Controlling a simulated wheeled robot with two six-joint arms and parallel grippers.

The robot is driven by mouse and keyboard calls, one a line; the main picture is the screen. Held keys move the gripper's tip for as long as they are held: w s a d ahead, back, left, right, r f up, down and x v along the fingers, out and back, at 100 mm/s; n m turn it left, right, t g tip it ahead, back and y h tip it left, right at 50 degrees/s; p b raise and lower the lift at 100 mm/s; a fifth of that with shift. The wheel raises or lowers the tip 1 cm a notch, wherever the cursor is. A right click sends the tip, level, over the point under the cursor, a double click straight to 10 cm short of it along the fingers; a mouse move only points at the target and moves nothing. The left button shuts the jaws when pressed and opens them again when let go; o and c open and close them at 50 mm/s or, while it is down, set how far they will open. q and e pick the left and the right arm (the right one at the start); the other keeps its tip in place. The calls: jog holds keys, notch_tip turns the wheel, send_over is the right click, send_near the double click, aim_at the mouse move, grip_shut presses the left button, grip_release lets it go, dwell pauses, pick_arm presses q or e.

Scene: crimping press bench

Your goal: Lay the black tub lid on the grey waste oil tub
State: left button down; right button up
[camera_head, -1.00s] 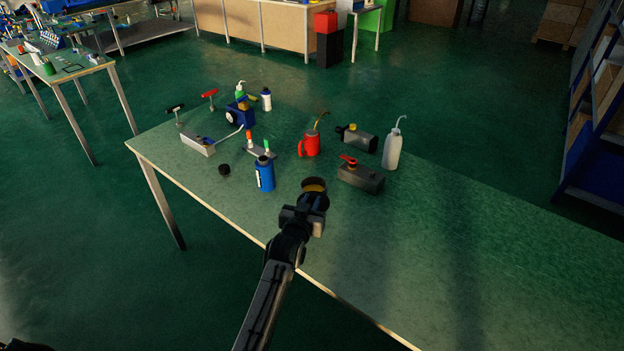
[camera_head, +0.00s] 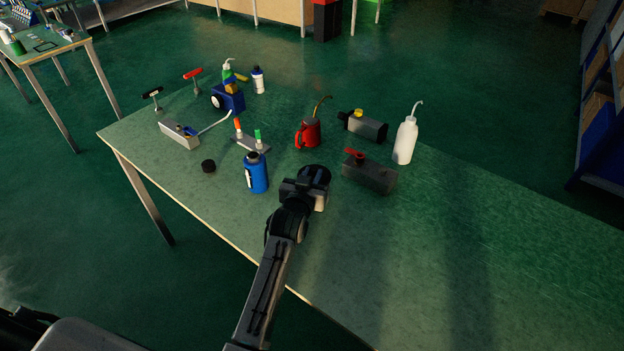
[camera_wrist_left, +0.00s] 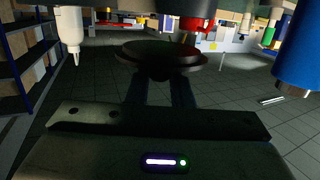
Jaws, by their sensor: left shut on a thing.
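My left gripper (camera_head: 308,184) is shut on the black tub lid (camera_head: 316,174), over the table between the blue bottle and the dark canister. In the left wrist view, which is upside down, the round lid (camera_wrist_left: 160,54) sits at the ends of the fingers (camera_wrist_left: 162,92). The grey waste oil tub cannot be made out now; the lid and gripper hide that spot in the head view. I cannot tell whether the lid touches it. My right gripper is not in view.
A red can (camera_head: 308,133) and white wash bottle (camera_head: 405,142) stand beyond. A small black cap (camera_head: 208,166) lies left. The table's right part (camera_head: 500,240) is clear.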

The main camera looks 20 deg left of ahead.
pick_arm(q)
jog(key=shift+s+f+b, duration=0.2)
jog(key=shift+f+b, duration=0.2)
jog(key=shift+f, duration=0.4)
jog(key=shift+w+f, duration=0.15)
jog(key=shift+f, duration=0.15)
jog(key=shift+w+a+f, duration=0.1)
jog(key=shift+w, duration=0.2)
jog(key=shift+s, duration=0.25)
jog(key=shift+f, duration=0.5)
jog(key=c, duration=1.3)
grip_release()
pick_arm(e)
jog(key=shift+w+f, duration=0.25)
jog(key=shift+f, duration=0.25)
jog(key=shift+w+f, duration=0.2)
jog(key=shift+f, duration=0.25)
